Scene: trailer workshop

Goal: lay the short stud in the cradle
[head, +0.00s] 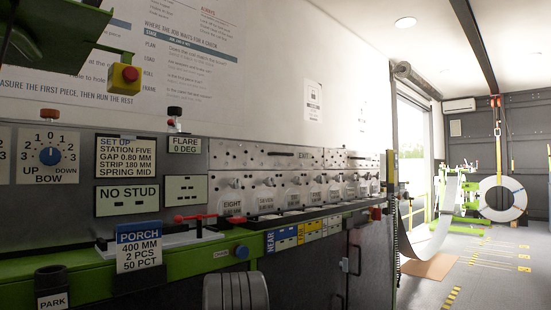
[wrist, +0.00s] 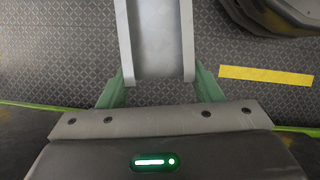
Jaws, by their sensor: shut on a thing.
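The short stud (wrist: 160,38), a pale grey metal channel with raised edges on both sides, runs up out of the top of the wrist view. My gripper (wrist: 160,86) is shut on it, with one green finger against each side. The stud's far end is cut off by the frame. Below it is dark diamond-plate floor, and no support touches the visible part. The head view shows neither my gripper nor the stud. I cannot pick out the cradle for certain in either view.
A long green-edged machine bench (head: 200,262) runs along the left wall with a porch card (head: 139,248), a red-handled part (head: 195,217) and labelled stations. A large coil (head: 503,199) stands at the far end. A yellow floor stripe (wrist: 266,76) lies right of the stud. The aisle floor looks open.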

